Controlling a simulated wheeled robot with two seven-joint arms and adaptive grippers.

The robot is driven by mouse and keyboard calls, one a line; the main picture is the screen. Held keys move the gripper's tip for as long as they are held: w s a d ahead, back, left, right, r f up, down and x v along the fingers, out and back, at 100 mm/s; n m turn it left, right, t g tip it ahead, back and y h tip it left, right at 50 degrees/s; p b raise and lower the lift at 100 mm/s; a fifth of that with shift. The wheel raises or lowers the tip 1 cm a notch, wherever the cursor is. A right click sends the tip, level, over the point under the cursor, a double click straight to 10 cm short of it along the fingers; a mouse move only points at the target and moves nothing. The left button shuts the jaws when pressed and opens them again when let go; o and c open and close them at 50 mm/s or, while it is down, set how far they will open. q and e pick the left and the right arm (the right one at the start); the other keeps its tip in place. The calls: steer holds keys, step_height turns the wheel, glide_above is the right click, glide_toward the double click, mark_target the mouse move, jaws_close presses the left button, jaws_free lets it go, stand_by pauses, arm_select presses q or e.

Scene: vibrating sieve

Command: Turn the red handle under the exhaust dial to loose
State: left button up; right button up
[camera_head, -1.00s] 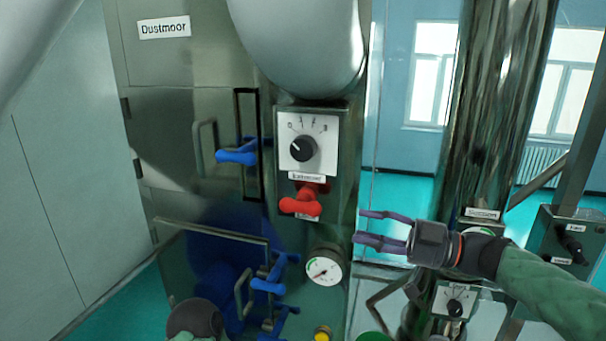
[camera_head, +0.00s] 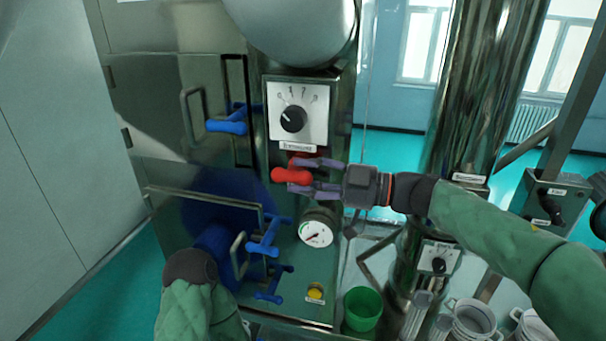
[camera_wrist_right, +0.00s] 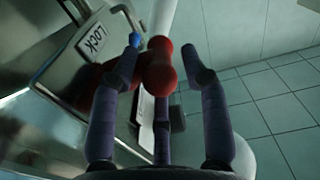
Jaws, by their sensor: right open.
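The exhaust dial (camera_head: 293,119) is a black knob on a white plate on the steel housing, with a label below it. The red handle (camera_head: 291,175) is just under it. It also shows in the right wrist view (camera_wrist_right: 157,68), near the "LOCK" label (camera_wrist_right: 92,39). My right gripper (camera_head: 302,179) is open, its purple fingers reaching the handle from the right. In the right wrist view the handle lies between the spread fingers; whether they touch it I cannot tell. Only my left forearm shows, at the bottom; the left gripper is not visible.
Blue latch handles (camera_head: 227,126) are to the left on the cabinet doors. A pressure gauge (camera_head: 315,234) sits below my right gripper, with a yellow button (camera_head: 315,293) under it. A green cup (camera_head: 362,309) and white containers (camera_head: 472,318) stand at lower right.

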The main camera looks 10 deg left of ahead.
steer(key=shift+a, duration=0.35)
jaws_close()
